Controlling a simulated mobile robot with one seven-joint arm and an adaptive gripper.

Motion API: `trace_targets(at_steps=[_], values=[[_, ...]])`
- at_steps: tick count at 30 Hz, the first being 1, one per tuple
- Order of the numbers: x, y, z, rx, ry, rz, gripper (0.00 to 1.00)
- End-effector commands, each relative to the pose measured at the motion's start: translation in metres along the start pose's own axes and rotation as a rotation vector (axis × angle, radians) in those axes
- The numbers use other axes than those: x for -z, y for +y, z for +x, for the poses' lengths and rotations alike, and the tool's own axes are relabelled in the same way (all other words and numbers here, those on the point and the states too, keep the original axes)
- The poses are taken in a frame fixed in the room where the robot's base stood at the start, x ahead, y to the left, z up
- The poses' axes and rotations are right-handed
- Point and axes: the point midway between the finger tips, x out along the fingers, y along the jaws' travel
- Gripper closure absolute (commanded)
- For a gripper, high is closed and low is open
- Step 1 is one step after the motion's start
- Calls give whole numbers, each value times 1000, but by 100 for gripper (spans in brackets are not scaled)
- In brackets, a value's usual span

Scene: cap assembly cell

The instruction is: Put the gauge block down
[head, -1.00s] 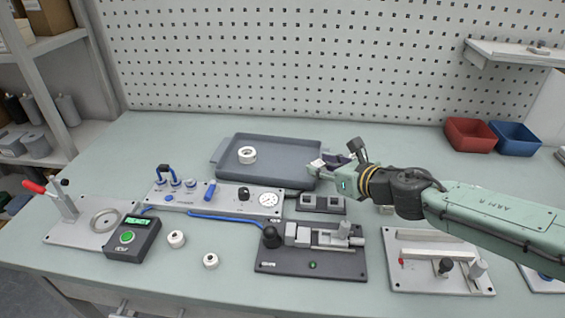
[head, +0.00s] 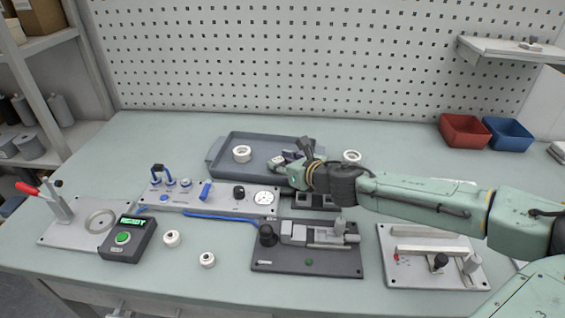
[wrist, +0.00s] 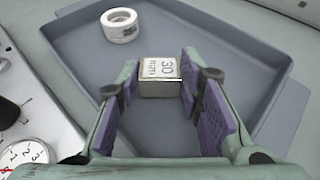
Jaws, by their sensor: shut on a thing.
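The gauge block (wrist: 159,78) is a small pale block with dark printing on its top face. In the wrist view it sits between the tips of my gripper's purple-padded fingers (wrist: 159,90), which are shut on it. Below it is the blue-grey tray (wrist: 230,60). In the head view my gripper (head: 285,160) is over the right part of the tray (head: 222,172), with the block partly hidden by the fingers. I cannot tell whether the block touches the tray floor.
A white ring (head: 242,154) lies in the tray's left part. A panel with a dial (head: 265,197) stands just in front of the tray. A dark fixture (head: 305,262) and a pale fixture (head: 432,275) are nearer. Red (head: 467,131) and blue (head: 507,134) bins stand at back right.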

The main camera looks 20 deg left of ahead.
Motion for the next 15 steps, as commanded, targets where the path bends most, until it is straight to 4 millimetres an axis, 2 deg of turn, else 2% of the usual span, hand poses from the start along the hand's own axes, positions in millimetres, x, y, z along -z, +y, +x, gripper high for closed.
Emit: trace_targets(at_steps=[6,7,15], values=[[2,0,1,0,-1,-1,100],[3,0,1,0,0,0,66],[2,0,1,0,0,0,48]])
